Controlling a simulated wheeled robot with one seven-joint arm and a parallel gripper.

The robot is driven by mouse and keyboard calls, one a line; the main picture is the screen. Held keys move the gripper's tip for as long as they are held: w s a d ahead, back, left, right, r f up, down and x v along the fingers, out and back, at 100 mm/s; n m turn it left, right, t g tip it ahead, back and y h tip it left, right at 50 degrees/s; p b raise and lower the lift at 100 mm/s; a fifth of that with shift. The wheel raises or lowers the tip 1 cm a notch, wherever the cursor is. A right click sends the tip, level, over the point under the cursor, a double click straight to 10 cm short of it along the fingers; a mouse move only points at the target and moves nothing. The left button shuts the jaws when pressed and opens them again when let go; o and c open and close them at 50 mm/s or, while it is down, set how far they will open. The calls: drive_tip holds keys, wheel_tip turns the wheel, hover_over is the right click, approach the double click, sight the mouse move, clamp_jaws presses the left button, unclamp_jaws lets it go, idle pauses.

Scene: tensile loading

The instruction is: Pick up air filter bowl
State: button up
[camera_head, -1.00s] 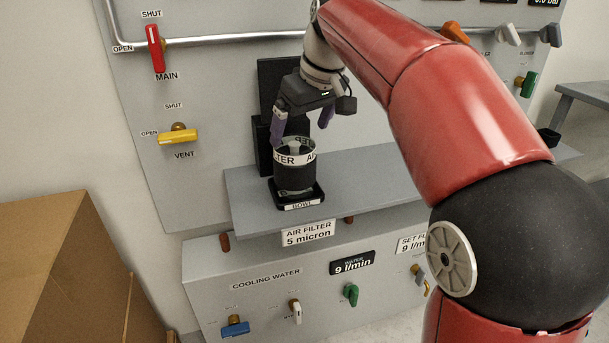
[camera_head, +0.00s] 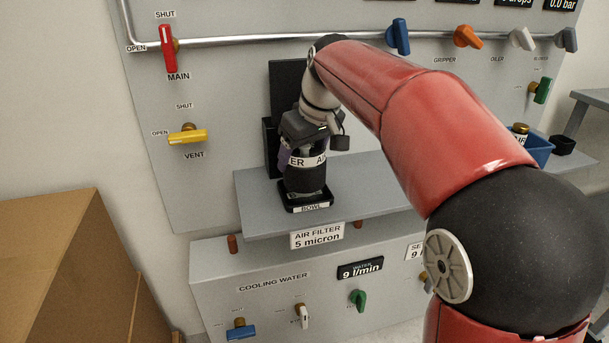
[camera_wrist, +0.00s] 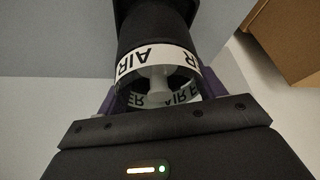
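The air filter bowl (camera_head: 305,181) is a dark, clear-topped cylinder with a white "AIR FILTER" band. It stands upright on a black holder labelled BOWL (camera_head: 319,205) on the grey shelf. My gripper (camera_head: 303,157) is directly above it, pointing down, with its fingers lowered around the bowl's upper part. In the wrist view the bowl (camera_wrist: 150,45) lies between the two purple fingers of my gripper (camera_wrist: 160,92), one on each side. The fingers are spread wide and look close to the wall; contact is not clear. The palm hides part of the bowl's top.
The grey shelf (camera_head: 385,201) has clear room right of the bowl. A black block (camera_head: 272,145) stands behind it against the panel. A blue bin (camera_head: 538,150) is farther right. A cardboard box (camera_head: 50,260) is at lower left.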

drive_tip(key=c, duration=0.5)
drive_tip(key=shift+r, duration=0.15)
